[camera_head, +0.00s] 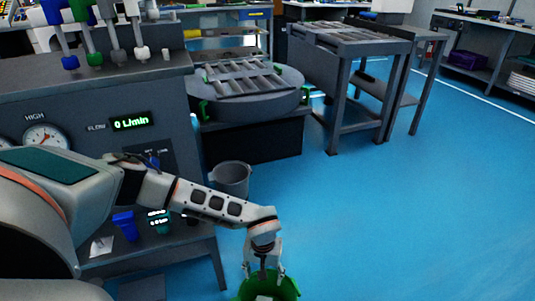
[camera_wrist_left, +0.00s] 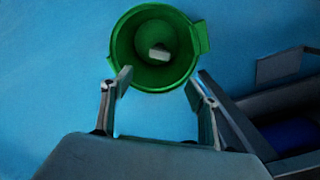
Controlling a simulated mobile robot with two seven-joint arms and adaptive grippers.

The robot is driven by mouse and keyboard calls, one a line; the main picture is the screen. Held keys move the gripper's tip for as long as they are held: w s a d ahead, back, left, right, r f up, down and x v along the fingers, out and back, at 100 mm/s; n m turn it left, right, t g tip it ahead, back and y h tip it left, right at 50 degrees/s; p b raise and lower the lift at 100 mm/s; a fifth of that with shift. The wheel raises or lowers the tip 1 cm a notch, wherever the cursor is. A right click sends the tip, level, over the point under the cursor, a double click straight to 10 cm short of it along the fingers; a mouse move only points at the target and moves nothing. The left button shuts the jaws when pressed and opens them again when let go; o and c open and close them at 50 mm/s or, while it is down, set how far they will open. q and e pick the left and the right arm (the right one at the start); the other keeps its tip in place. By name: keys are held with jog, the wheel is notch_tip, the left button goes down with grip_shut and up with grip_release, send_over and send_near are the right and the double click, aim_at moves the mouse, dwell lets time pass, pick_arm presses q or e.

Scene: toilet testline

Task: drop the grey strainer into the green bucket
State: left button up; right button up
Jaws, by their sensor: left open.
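The green bucket (camera_head: 287,290) stands on the blue floor at the bottom of the head view, partly cut off by the edge. In the left wrist view the green bucket (camera_wrist_left: 123,46) is seen from above, near the top middle. A small light grey piece (camera_wrist_left: 159,52), which looks like the strainer, lies inside it. My left gripper (camera_head: 262,274) points down over the bucket. In the left wrist view my left gripper (camera_wrist_left: 159,84) is open, its fingers spread apart with nothing between them. My right gripper is not in view.
A grey bucket (camera_head: 232,178) stands on the floor beside the test bench (camera_head: 100,105) with its gauges and flow display. A round table (camera_head: 250,90) and a grey metal table (camera_head: 350,45) stand further back. The blue floor at right is clear.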

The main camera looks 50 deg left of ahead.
pick_arm(q)
notch_tip(320, 180, up, 8)
jog(key=shift+f, duration=0.15)
dwell(0.5)
